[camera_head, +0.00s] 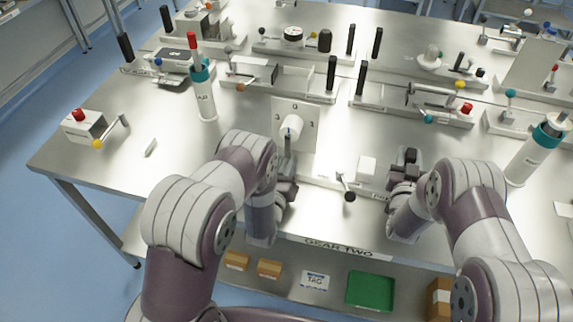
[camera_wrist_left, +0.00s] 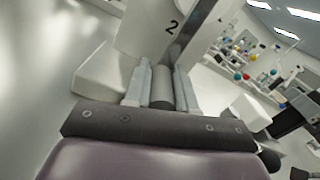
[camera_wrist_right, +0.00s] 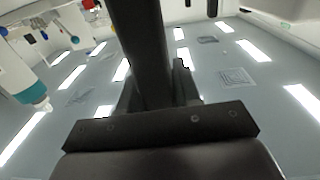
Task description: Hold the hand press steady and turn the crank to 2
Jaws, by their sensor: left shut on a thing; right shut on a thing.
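The hand press has an upright numbered plate (camera_head: 307,138) with a white hub (camera_head: 291,127) at the table's front. A crank arm (camera_head: 287,147) hangs down from the hub, with a blue mark near its top. My left gripper (camera_head: 287,181) is at its lower end, shut on a grey round crank handle (camera_wrist_left: 162,88). The plate's "2" (camera_wrist_left: 172,27) shows just beyond the handle in the left wrist view. My right gripper (camera_head: 404,170) is at the base's right end, shut on an upright dark handle (camera_wrist_right: 142,50). Its fingertips are partly hidden.
A white block (camera_head: 366,168) and a black-knobbed lever (camera_head: 348,190) sit between my grippers. A teal-capped white cylinder (camera_head: 204,95) stands behind left, another (camera_head: 536,150) at right. Other fixtures fill the back. Bare tabletop (camera_head: 110,170) lies at left.

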